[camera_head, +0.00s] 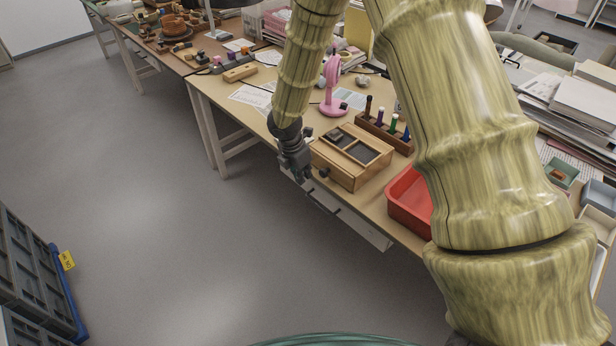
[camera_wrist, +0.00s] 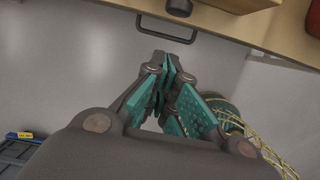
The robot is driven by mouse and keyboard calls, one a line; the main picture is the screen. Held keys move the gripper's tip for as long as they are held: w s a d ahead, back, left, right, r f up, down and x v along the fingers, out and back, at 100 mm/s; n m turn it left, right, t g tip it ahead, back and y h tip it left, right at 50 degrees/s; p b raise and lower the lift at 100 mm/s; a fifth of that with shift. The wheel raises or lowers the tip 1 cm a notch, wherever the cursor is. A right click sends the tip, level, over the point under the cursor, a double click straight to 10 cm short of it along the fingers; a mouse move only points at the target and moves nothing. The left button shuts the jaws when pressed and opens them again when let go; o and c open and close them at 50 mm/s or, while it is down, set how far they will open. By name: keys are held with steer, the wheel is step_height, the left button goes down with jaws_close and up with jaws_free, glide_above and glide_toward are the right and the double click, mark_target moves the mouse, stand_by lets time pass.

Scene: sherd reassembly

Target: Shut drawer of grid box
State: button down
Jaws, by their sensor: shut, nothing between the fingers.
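The grid box (camera_head: 345,168) is a light wooden box with dark compartments in its top. It sits near the table's front edge. A dark round knob (camera_head: 324,172) is on its front. The knob also shows at the top of the wrist view (camera_wrist: 180,6). I cannot tell how far the box's drawer stands out. My gripper (camera_head: 302,176) is shut and empty, pointing down just off the table edge, left of the box and its knob. In the wrist view my fingertips (camera_wrist: 168,62) are together, apart from the knob.
Under the tabletop a pale table drawer front (camera_head: 350,220) has a dark bar handle (camera_wrist: 167,28) close to my fingertips. A red tray (camera_head: 409,198) lies right of the box. A rack with several markers (camera_head: 384,132) and a pink stand (camera_head: 332,90) are behind it. Floor in front is clear.

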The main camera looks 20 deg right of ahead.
steer(key=v, duration=0.7)
steer(key=shift+b, duration=0.4)
steer(key=s+a+f+m+g+y, duration=0.1)
steer(key=s+a+f+m+y, duration=0.15)
steer(key=s+f+m, duration=0.5)
steer(key=s+a+f+m+y, duration=0.15)
steer(key=s+a+f, duration=0.25)
steer(key=s+f, duration=0.8)
steer(key=s+d+f+m, duration=0.1)
steer(key=s+f+m, duration=0.2)
steer(key=s, duration=0.3)
steer(key=s+d+f+m+h, duration=0.1)
steer(key=s+f+m, duration=0.2)
steer(key=s+m, duration=0.2)
steer(key=s+d+f+m, duration=0.2)
steer(key=s+f+m, duration=0.1)
steer(key=s, duration=0.6)
steer(key=shift+s+f+m, duration=0.15)
steer(key=shift+s+m, duration=0.05)
steer(key=shift+m, duration=0.7)
